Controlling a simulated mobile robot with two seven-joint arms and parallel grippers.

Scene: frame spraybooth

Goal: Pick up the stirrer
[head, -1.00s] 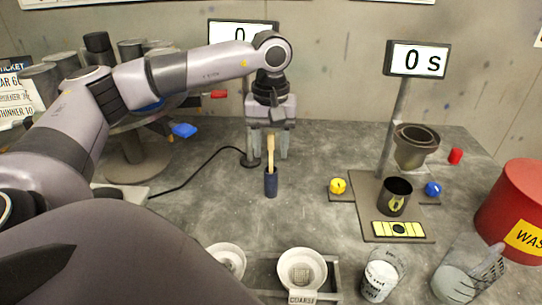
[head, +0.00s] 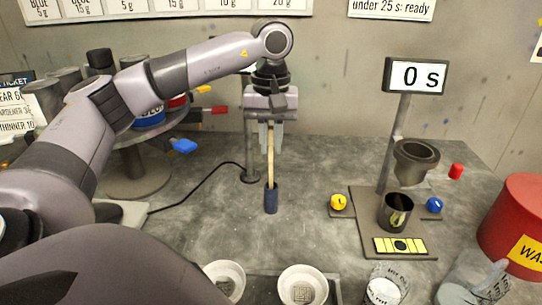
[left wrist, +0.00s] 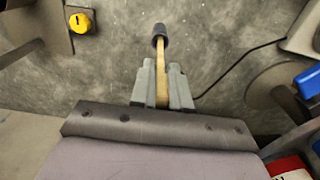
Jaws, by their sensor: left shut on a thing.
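My left gripper (head: 270,148) is shut on the upper part of the stick, above the holder. I cannot tell whether the stick's tip is still inside the holder. My right gripper is not in view.
A stand with a "0 s" display (head: 417,76), a dark cup (head: 396,212) and a yellow knob (head: 338,202) is to the right. A red bin (head: 515,215) is at the far right. White bowls (head: 303,272) are at the front. A black cable (head: 200,180) runs left of the holder.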

